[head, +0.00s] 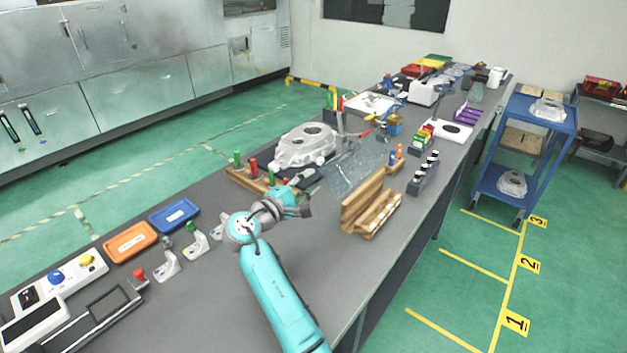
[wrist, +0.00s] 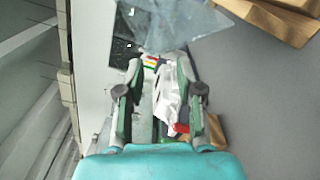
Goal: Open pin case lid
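The wooden pin case (head: 382,217) lies on the grey bench, right of my gripper. Its lid (head: 361,200) stands raised along the case's left side, so the case is open. Small details inside the case are too small to tell. Wooden parts, likely the case and its lid (wrist: 262,17), show at the top right in the wrist view. My gripper (head: 308,193) is over the bench, left of the case and apart from it. In the wrist view its two fingers (wrist: 160,64) are spread, with nothing held between them.
A clear sheet (head: 352,166) lies behind the case. A metal casting (head: 304,146) stands back left of my gripper, near a wooden rack with coloured pins (head: 253,168). A dark holder with bottles (head: 423,174) stands right of the case. The bench in front of the case is clear.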

